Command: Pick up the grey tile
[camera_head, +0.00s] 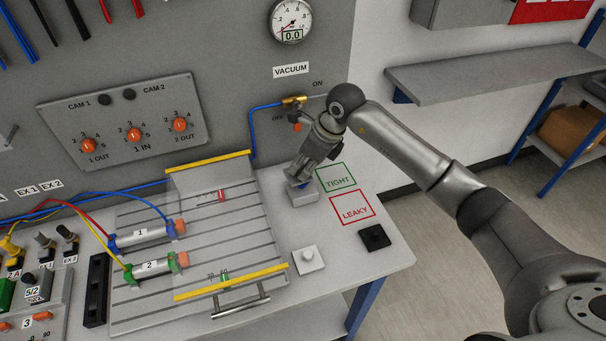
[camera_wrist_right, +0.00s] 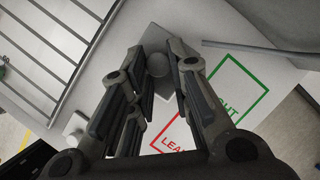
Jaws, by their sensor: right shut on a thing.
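The grey tile (camera_head: 304,197) is a small square block beside the slotted plate, left of the TIGHT label. My right gripper (camera_head: 298,180) reaches down onto it from above and hides most of its top. In the right wrist view, the fingers (camera_wrist_right: 160,62) are closed in on the round knob at the middle of the grey tile (camera_wrist_right: 152,36). The tile looks level. I cannot tell whether it touches the table or is slightly raised. My left gripper is out of view.
A white tile (camera_head: 308,259) with a knob and a black tile (camera_head: 375,237) lie nearer the front. The green TIGHT square (camera_head: 337,178) and red LEAKY square (camera_head: 352,208) are empty. The slotted plate (camera_head: 200,245) is left; the vacuum valve (camera_head: 295,101) stands behind.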

